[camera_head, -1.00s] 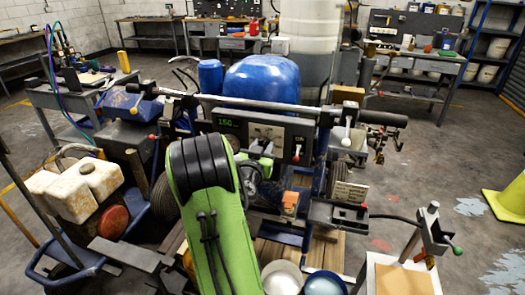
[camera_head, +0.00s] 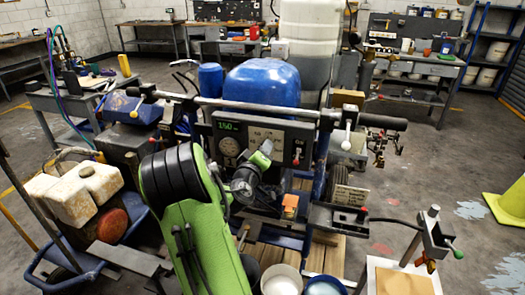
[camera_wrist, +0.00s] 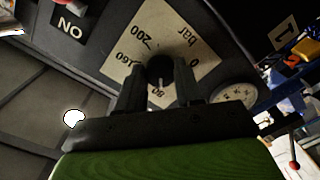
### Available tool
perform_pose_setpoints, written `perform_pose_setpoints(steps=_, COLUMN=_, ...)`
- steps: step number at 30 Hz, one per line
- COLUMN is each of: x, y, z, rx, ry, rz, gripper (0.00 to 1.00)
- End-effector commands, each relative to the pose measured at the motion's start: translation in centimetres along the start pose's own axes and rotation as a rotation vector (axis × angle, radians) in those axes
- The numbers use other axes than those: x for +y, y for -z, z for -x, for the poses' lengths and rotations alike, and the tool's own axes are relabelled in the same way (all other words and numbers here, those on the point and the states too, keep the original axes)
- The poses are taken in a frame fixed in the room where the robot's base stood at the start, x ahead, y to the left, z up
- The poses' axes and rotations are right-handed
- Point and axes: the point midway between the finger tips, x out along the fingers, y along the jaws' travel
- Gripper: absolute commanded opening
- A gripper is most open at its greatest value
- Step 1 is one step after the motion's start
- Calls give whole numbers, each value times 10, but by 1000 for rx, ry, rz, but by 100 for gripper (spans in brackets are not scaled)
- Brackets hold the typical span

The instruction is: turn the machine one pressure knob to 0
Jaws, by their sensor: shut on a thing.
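The pressure knob (camera_wrist: 160,67) is a dark round knob on a pale dial plate (camera_wrist: 190,40) marked 0, 80, 160, 200 and bar. In the wrist view it sits between the two fingers of my gripper (camera_wrist: 160,84), which is shut on it. A light pointer mark shows on the knob's lower side, near the 80. In the head view my gripper (camera_head: 262,158) reaches the grey control panel (camera_head: 289,131) and hides the knob. A green display (camera_head: 228,127) on the panel seems to read about 140, but it is small.
A round gauge (camera_wrist: 235,95) sits beside the dial plate. A red-tipped switch (camera_head: 297,158) is right of the dial. A handlebar (camera_head: 270,105) crosses above the panel, with a blue tank (camera_head: 262,82) behind. White buckets (camera_head: 282,280) stand low in front.

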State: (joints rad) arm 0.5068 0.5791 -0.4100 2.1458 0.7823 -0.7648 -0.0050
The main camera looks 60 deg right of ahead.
Motion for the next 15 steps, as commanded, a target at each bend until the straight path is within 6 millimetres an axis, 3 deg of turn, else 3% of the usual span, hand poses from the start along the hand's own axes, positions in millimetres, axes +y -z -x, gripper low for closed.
perform_pose_setpoints(steps=15, x=0, y=2, z=0, rx=-14, ry=-10, rz=492, gripper=5)
